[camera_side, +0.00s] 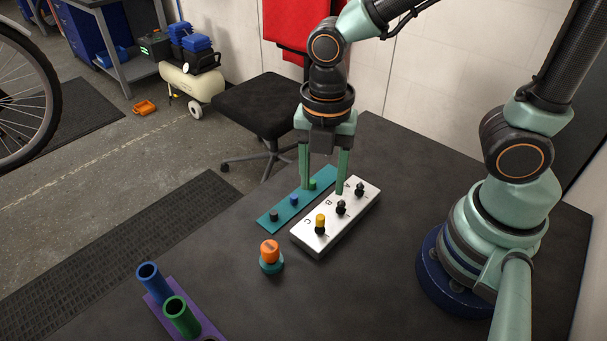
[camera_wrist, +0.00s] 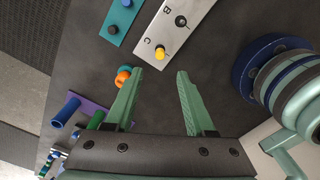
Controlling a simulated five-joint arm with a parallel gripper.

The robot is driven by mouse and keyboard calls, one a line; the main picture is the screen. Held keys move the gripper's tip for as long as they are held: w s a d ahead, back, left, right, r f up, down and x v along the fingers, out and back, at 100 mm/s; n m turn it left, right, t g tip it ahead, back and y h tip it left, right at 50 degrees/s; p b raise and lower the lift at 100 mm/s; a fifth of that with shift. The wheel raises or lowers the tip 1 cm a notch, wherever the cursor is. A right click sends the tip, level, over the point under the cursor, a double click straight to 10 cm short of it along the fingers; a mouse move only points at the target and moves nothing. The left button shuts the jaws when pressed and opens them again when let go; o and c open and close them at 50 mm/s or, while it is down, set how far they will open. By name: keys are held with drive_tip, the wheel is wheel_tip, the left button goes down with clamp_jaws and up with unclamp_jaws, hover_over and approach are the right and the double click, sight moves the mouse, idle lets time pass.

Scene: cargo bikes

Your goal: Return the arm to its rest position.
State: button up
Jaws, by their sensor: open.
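My gripper (camera_side: 323,182) is open and points down, with nothing between its two green fingers. In the side view the fingers hang in front of the far ends of the teal strip (camera_side: 268,224) and the white block (camera_side: 312,240); their exact height above the table is hard to tell. In the wrist view the gripper (camera_wrist: 160,72) shows bare dark table between its fingers. My arm is bent out over the table from its base at the right.
The white block, lettered A, B and C, carries two black knobs and a yellow knob (camera_side: 320,223). An orange-topped knob (camera_side: 269,251) stands on the table nearby. A purple holder with blue (camera_side: 153,283) and green (camera_side: 181,316) tubes is front left. A black stool (camera_side: 262,105) stands beyond the table.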

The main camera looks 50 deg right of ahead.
drive_tip(key=w+d+r+m+t, duration=0.1)
drive_tip(key=d+r+m, duration=0.4)
drive_tip(key=m, duration=0.7)
drive_tip(key=w+d+r+m+t, duration=0.2)
drive_tip(key=d+r+m+t, duration=0.2)
drive_tip(key=m, duration=0.8)
wheel_tip(320, 180, up, 2)
drive_tip(key=d, duration=0.2)
drive_tip(key=shift+w+d+t, duration=0.3)
drive_tip(key=shift+d, duration=0.05)
